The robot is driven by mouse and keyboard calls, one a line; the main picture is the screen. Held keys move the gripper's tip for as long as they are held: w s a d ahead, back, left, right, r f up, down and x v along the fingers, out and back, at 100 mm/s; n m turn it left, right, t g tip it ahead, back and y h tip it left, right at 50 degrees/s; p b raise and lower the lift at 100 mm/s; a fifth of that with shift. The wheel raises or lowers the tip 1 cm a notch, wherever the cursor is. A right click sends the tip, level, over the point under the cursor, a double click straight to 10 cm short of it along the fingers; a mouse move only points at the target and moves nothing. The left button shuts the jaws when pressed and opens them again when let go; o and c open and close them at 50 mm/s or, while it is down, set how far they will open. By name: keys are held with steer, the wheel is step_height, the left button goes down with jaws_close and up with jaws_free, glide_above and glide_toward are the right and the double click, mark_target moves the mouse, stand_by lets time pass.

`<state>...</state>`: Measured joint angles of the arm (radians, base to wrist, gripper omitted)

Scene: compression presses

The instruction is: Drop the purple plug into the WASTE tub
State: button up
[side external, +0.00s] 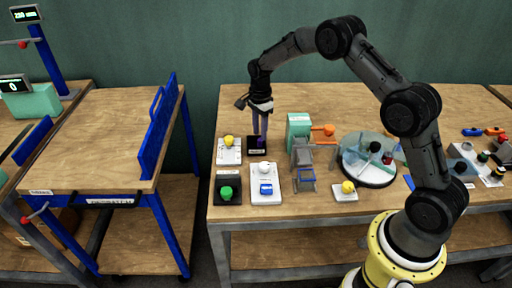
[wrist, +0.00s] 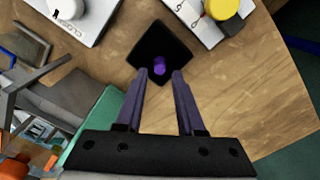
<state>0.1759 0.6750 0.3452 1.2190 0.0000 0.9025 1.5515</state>
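The purple plug (wrist: 160,65) stands on a small black square base (wrist: 151,44) in the wrist view. In the side view the purple plug (side external: 262,144) is partly behind my gripper, and its base (side external: 254,152) carries a white label too small to read. My gripper (wrist: 160,73) points down, with its two grey-purple fingers apart and the plug between and just beyond their tips. The fingers do not appear to touch it. In the side view my gripper (side external: 260,132) is right above the base. I cannot identify the WASTE tub; no label reads clearly as WASTE.
A round turntable (side external: 369,178) stands right. A blue-framed cart (side external: 105,150) stands left.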

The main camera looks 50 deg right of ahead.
steer(key=shift+o, duration=1.1)
steer(key=shift+r, duration=0.1)
step_height(320, 180, up, 14)
